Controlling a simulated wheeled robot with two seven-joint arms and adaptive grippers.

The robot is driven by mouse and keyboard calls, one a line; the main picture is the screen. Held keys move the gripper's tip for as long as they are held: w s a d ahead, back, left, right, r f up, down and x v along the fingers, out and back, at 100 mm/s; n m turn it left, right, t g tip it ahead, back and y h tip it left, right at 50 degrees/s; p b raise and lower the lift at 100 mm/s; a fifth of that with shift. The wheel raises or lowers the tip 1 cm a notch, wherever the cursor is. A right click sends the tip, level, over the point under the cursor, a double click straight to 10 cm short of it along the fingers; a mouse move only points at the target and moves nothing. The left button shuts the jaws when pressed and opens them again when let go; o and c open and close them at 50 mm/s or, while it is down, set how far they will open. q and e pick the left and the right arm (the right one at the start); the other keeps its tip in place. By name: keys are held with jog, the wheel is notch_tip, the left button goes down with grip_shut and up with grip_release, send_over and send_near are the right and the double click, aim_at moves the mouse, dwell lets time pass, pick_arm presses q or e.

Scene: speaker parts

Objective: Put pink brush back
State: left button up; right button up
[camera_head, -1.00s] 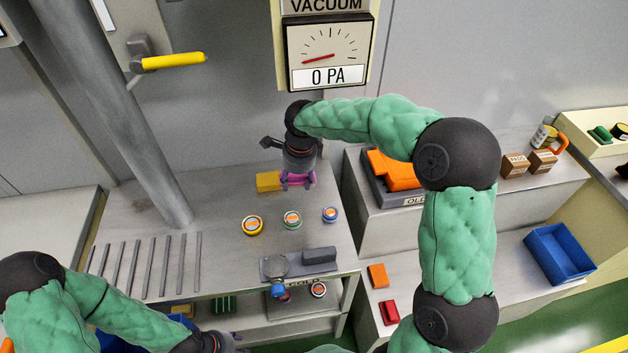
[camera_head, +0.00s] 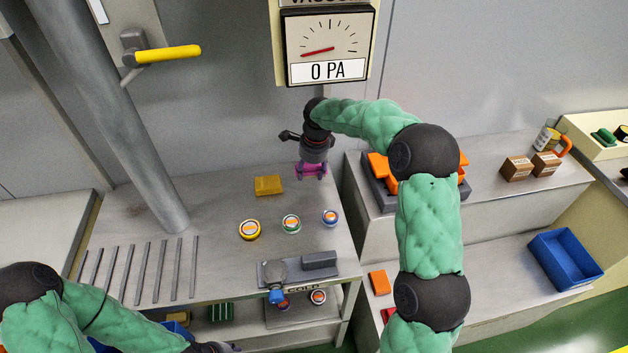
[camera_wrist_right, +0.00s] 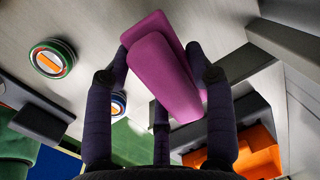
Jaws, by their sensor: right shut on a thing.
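The pink brush (camera_wrist_right: 160,72) is held between the fingers of my right gripper (camera_head: 312,170), which is shut on it. In the head view the brush (camera_head: 311,168) shows as a small pink piece under the gripper, above the back right part of the table. In the right wrist view it lies tilted across the fingers. My left gripper (camera_head: 222,347) is at the bottom edge of the head view, mostly cut off, and its jaws are not clear.
A yellow block (camera_head: 268,185) lies on the table (camera_head: 215,205) to the left of my right gripper. Yellow (camera_head: 249,230), green (camera_head: 291,224) and blue (camera_head: 330,217) round tins stand in front. An orange-filled tray (camera_head: 376,190) and a blue bin (camera_head: 566,258) are at right.

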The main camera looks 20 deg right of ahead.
aim_at(314, 184)
jog(key=f, duration=0.1)
jog(key=w+d+f, duration=0.1)
jog(key=w+d+f+b, duration=0.1)
jog(key=shift+f, duration=0.15)
jog(key=f, duration=0.1)
jog(key=f+b, duration=0.1)
jog(key=f, duration=0.1)
jog(key=shift+w+d+f, duration=0.1)
jog(key=shift+w+d, duration=0.05)
jog(key=shift+d, duration=0.05)
jog(key=o, duration=1.3)
jog(key=shift+o, duration=0.2)
